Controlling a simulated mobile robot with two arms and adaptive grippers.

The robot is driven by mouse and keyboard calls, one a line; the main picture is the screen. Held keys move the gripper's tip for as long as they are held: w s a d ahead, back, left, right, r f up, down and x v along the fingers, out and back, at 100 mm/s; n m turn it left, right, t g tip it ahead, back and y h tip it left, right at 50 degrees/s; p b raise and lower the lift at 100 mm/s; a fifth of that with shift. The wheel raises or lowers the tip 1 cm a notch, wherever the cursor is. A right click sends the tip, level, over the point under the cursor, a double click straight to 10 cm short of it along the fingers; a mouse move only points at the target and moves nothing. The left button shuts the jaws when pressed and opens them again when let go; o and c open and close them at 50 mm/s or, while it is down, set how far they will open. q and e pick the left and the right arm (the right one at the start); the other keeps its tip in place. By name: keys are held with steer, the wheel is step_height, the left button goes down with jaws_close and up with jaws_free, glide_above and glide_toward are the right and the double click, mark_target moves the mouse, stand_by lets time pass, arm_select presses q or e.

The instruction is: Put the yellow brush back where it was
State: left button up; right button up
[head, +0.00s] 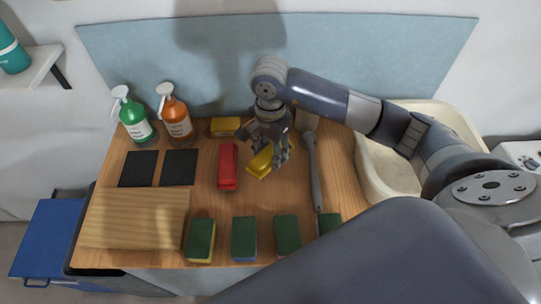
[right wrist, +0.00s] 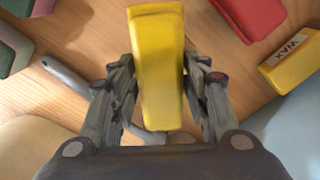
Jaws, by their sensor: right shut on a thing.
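The yellow brush (head: 259,163) is in the jaws of my right gripper (head: 271,153), over the middle of the wooden worktop (head: 275,193). In the right wrist view the yellow brush (right wrist: 158,65) sits between the two fingers (right wrist: 158,95), its long body pointing away from the palm. A red block-shaped item (head: 228,167) lies just left of it on the worktop. I cannot tell whether the yellow brush touches the wood. My left gripper is not in view.
A yellow block marked WAX (right wrist: 296,62) lies behind (head: 225,126). A long grey-handled tool (head: 314,170) lies to the right, beside a cream basin (head: 375,180). Green-topped sponges (head: 244,239) line the front. Two spray bottles (head: 175,115), dark squares (head: 180,167) and a wooden board (head: 135,218) stand left.

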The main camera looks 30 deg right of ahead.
mark_target(270, 159)
step_height(270, 159, down, 2)
steer(key=shift+f+p, duration=0.25)
steer(key=shift+p, duration=0.15)
steer(key=shift+f, duration=0.3)
steer(key=shift+f, duration=0.1)
steer(key=shift+f+b, duration=0.15)
steer(key=shift+b, duration=0.15)
steer(key=o, duration=1)
steer(key=shift+r, duration=0.2)
